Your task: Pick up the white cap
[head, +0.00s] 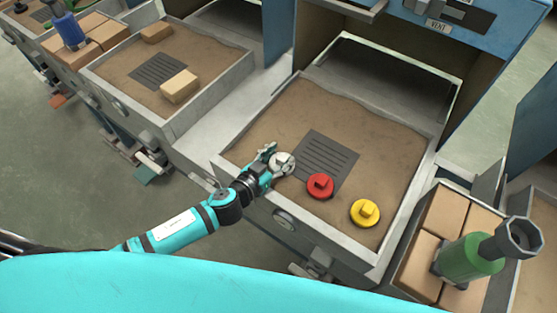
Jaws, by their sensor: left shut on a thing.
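The white cap (283,161) is at the left side of the sand-filled tray, beside the dark slotted plate. My left gripper (274,162) reaches over the tray's front left wall and is shut on the white cap. The fingers hide part of the cap, and I cannot tell whether it touches the sand. My right gripper is not in view.
A red cap (320,186) and a yellow cap (365,213) lie in the same tray (233,133), right of the white one. A dark slotted plate (325,160) lies behind them. A green burner-like tool (470,257) stands on bricks at the right.

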